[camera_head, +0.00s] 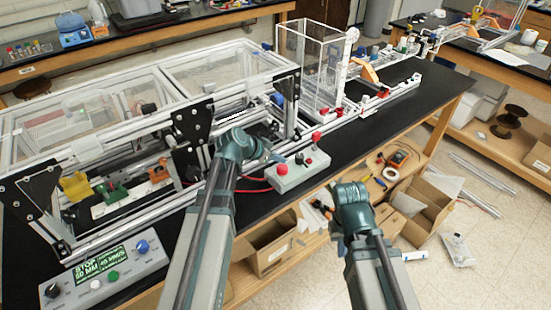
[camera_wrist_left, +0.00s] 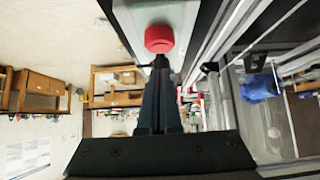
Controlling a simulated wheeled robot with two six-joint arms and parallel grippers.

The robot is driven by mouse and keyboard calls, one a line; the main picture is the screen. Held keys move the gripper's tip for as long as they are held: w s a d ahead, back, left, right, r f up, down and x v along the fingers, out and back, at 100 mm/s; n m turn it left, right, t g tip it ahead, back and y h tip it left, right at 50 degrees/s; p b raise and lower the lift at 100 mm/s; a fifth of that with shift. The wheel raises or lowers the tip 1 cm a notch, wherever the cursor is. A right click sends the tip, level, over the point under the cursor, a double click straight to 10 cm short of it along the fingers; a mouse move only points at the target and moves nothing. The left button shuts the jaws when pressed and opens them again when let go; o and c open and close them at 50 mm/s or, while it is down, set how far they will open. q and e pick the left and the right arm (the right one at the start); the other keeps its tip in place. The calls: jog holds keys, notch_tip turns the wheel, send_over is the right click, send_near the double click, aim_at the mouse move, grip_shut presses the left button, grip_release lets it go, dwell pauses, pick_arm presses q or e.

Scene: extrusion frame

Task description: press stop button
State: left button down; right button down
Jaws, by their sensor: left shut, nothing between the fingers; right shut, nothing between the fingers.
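A red button (camera_head: 282,169) sits on a light grey control box (camera_head: 297,175) at the front edge of the black bench. In the left wrist view the red button (camera_wrist_left: 159,38) shows just beyond my fingertips. My left gripper (camera_head: 276,157) is beside the box, close to the button. In the wrist view its fingers (camera_wrist_left: 166,75) are shut with nothing between them, and a gap to the button seems to remain; contact cannot be seen.
A display panel (camera_head: 105,272) reading STOP, with knobs and buttons, stands at lower left. The aluminium frame machine (camera_head: 150,120) rises behind my left arm. Cardboard boxes (camera_head: 270,245) lie below the bench.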

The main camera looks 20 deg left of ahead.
pick_arm(q)
jog(key=p+v, duration=0.7)
jog(key=v, duration=0.3)
jog(key=shift+r, duration=0.6)
jog(key=shift+w, duration=0.2)
jog(key=s+d+f+n+g+y+b, duration=0.2)
jog(key=s+d+f+g+y, duration=0.1)
jog(key=s+d, duration=0.5)
jog(key=s+d+f+n+g+y+b, duration=0.1)
jog(key=s+d+f+g+y+b, duration=0.1)
jog(key=s+d+f+g+y, duration=0.2)
jog(key=s+d+f, duration=0.3)
jog(key=s+d, duration=0.1)
jog(key=s, duration=0.2)
jog(key=shift+s+d+f+n+g, duration=0.25)
jog(key=shift+s+f+n+g, duration=0.05)
jog(key=shift+f+n+g, duration=0.1)
